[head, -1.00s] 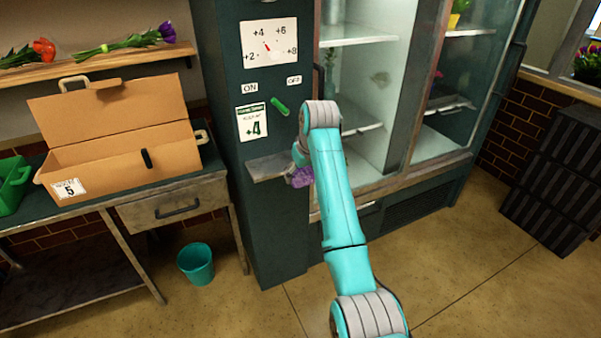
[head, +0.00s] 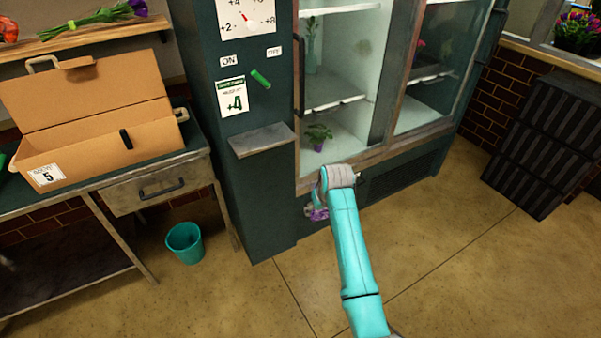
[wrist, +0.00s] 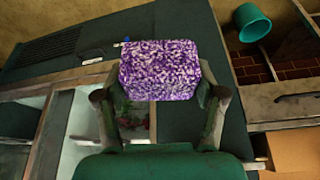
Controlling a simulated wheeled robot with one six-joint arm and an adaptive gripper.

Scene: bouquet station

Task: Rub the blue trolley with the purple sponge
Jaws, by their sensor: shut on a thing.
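The purple sponge (wrist: 160,70) is a speckled purple and white block. In the wrist view it sits between the two fingers of my gripper (wrist: 160,100), which is shut on it. In the head view the sponge (head: 319,214) shows only as a small purple patch beside the end of my arm, low in front of the fridge cabinet's base; my gripper (head: 314,209) is mostly hidden there. The sponge appears held in the air, and I cannot tell whether it touches the cabinet. No blue trolley is visible in either view.
A dark green fridge cabinet (head: 235,170) has a small empty metal shelf (head: 262,139). A workbench (head: 110,195) with a cardboard box (head: 95,110) stands left. A teal bucket (head: 185,243) is on the floor. Black crates (head: 550,140) stand right. The floor in front is open.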

